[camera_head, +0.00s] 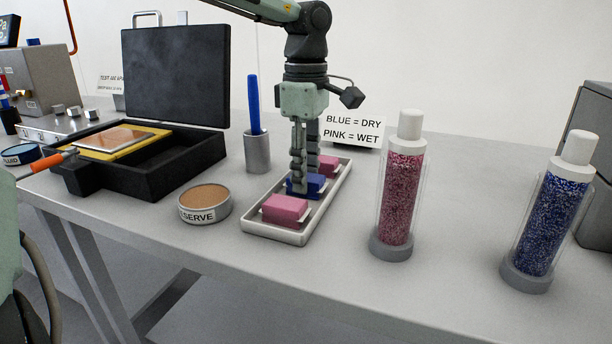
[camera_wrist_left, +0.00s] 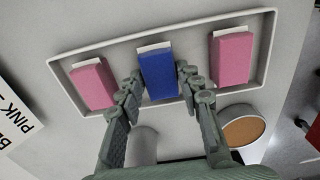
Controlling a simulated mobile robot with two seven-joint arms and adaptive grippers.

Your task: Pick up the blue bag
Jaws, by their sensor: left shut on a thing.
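The blue bag (camera_head: 316,183) lies in the middle of a white tray (camera_head: 271,237), between two pink bags. The near pink bag (camera_head: 285,208) and the far pink bag (camera_head: 328,163) lie in the same tray. My left gripper (camera_head: 298,190) reaches down from above and is shut on the blue bag. In the left wrist view the blue bag (camera_wrist_left: 158,74) sits between the two fingers (camera_wrist_left: 160,88), still within the tray's outline. I cannot tell whether it is clear of the tray floor. My right gripper is not in view.
A sign (camera_head: 352,132) stands behind the tray. A pink-filled cylinder (camera_head: 399,195) and a blue-filled one (camera_head: 548,220) stand to the right. A round tin (camera_head: 205,203), a pen cup (camera_head: 257,152) and an open black case (camera_head: 140,178) are to the left.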

